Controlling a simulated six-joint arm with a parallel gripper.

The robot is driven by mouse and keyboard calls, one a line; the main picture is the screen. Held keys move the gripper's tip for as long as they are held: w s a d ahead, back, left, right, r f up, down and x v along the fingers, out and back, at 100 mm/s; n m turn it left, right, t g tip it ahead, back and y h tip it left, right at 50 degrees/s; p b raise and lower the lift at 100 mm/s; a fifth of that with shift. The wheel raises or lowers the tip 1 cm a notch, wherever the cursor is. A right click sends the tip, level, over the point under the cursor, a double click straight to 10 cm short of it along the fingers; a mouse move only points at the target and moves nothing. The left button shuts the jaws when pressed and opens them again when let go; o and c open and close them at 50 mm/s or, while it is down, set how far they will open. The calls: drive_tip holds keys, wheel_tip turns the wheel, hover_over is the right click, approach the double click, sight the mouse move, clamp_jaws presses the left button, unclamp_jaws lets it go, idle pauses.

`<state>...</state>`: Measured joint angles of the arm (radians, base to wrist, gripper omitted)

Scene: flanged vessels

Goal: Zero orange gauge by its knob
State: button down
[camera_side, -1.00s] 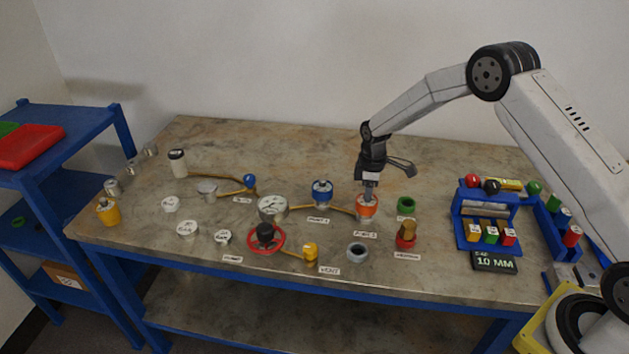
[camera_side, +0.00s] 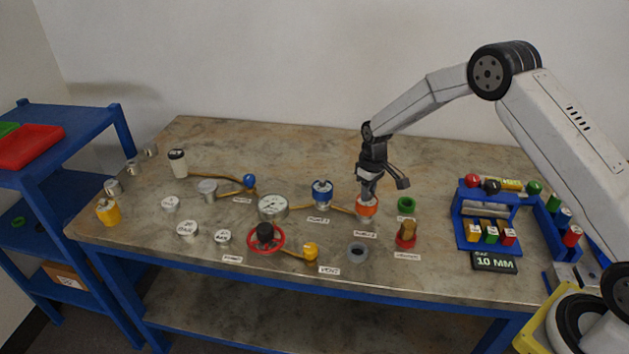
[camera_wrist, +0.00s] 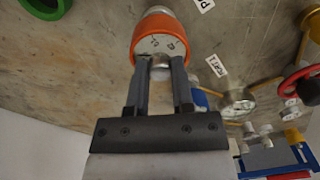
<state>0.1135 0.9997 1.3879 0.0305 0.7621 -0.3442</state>
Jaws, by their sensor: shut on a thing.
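The orange gauge (camera_side: 366,209) stands on the bench at the right end of a brass pipe. In the wrist view, the orange gauge (camera_wrist: 137,37) shows its orange rim and a pale face with small dark marks; the reading is too small to tell. My gripper (camera_side: 367,195) points down onto the top of the gauge. In the wrist view, my gripper (camera_wrist: 160,62) has its two fingers on either side of the small grey knob at the face, shut on it.
A blue-ringed gauge (camera_side: 322,192) stands to the left and a green ring (camera_side: 406,205) to the right. A red-based brass fitting (camera_side: 406,236) and a grey ring (camera_side: 357,253) sit in front. A blue rack (camera_side: 463,235) stands farther right.

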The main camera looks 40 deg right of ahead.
drive_tip(key=shift+w, duration=0.1)
drive_tip(key=shift+c, duration=2.3)
unclamp_jaws()
drive_tip(key=shift+r, duration=0.15)
wheel_tip(320, 180, up, 7)
drive_tip(key=shift+d+f, duration=0.1)
drive_tip(key=shift+r, duration=0.4)
